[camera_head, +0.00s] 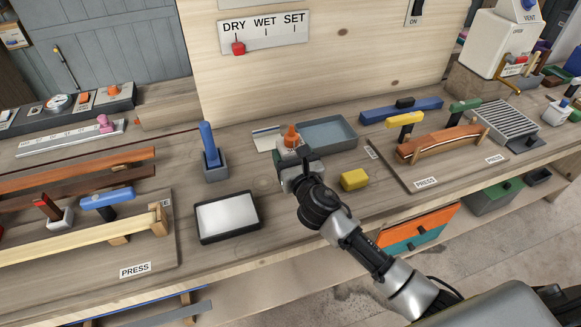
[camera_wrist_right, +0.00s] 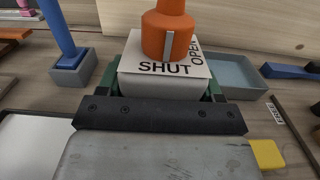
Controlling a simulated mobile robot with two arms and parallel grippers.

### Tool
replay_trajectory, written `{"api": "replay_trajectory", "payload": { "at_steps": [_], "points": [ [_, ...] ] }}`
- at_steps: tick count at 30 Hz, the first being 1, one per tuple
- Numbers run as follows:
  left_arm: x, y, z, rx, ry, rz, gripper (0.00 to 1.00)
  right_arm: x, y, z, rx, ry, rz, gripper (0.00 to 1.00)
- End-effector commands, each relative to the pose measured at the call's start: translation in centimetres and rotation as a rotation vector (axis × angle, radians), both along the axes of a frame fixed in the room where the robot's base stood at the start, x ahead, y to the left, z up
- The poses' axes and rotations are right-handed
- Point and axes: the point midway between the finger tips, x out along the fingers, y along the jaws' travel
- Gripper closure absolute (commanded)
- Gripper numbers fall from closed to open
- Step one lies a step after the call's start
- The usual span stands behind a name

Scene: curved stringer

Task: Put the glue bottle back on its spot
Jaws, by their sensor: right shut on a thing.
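The glue bottle (camera_head: 291,139) has a white body and an orange nozzle. It stands upright at the middle of the bench, in front of the wooden back panel. My right gripper (camera_head: 293,163) is shut on it, and its fingers hide the lower body. In the right wrist view the bottle (camera_wrist_right: 165,84) sits between the green finger pads. A plate on its top reads SHUT and OPEN, below the orange cap (camera_wrist_right: 167,30). I cannot tell whether its base touches the bench. My left gripper is not in view.
A blue-handled tool in a grey holder (camera_head: 214,171), a white pad (camera_head: 228,216) and a yellow block (camera_head: 354,180) stand nearby.

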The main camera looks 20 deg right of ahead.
Motion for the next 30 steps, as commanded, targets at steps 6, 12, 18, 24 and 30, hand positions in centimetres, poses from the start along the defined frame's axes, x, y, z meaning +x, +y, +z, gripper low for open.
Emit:
{"api": "replay_trajectory", "payload": {
  "at_steps": [6,12,18,24,30],
  "points": [
    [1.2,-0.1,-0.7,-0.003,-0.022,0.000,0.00,0.3,0.3,-2.1,0.003,0.001,-0.001,0.78],
    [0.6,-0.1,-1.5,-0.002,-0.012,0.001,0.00,0.3,0.3,-4.1,0.002,-0.002,-0.001,0.78],
    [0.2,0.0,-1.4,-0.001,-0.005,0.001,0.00,0.3,0.3,-4.0,0.000,-0.004,0.000,0.78],
    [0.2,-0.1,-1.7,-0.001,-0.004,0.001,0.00,0.3,0.2,-4.6,-0.001,0.000,0.000,0.33],
    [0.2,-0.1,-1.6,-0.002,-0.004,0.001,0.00,0.3,0.2,-4.5,0.000,0.000,-0.001,0.09]
  ]
}}
